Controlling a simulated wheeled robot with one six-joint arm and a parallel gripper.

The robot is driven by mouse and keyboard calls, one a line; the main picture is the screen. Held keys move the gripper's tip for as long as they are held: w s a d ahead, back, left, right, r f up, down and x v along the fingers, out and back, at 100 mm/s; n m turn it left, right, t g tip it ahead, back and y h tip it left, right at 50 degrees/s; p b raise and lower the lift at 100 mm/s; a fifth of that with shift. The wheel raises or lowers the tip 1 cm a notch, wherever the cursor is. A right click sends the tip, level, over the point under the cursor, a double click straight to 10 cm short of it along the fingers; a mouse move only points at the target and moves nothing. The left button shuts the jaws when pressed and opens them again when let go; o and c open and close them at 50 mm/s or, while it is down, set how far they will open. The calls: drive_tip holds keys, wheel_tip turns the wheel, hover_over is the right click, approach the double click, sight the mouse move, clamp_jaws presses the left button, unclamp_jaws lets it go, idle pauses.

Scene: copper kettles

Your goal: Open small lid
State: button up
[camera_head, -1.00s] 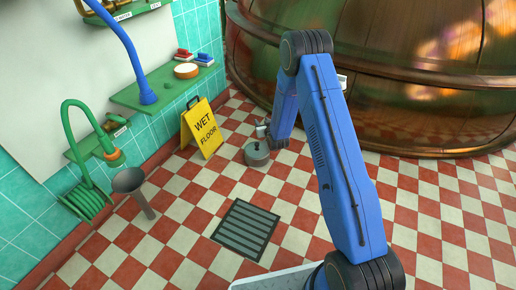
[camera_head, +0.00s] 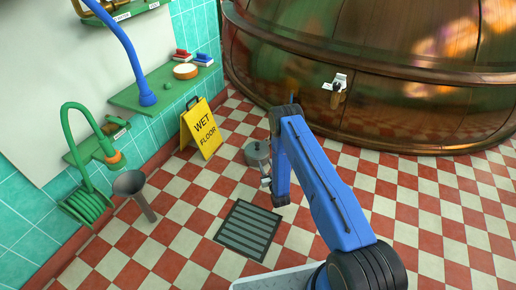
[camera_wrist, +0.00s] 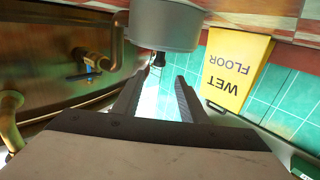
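A small grey round pot (camera_head: 252,154) stands on the floor behind my gripper (camera_head: 265,178) in the head view. In the wrist view the pot (camera_wrist: 165,24) is upside down at the top edge, with a small dark knob (camera_wrist: 159,59) jutting from its top, likely the lid's. The lid's edge cannot be told apart from the pot. My gripper (camera_wrist: 159,80) is open and empty there. Its two fingers point at the pot, and the knob lies just beyond and between the fingertips, apparently not touching.
A yellow wet floor sign (camera_head: 201,129) stands left of the pot. A floor drain grate (camera_head: 248,229) lies nearer me. Tiles at right are clear.

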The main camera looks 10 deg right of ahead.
sight(258, 148)
drive_tip(key=w, duration=0.5)
drive_tip(key=w+a, duration=0.1)
drive_tip(key=w, duration=0.5)
drive_tip(key=w+f, duration=0.1)
drive_tip(key=w, duration=0.4)
drive_tip(key=shift+w+a, duration=0.2)
drive_tip(key=shift+a, duration=0.2)
clamp_jaws()
drive_tip(key=shift+d, duration=0.1)
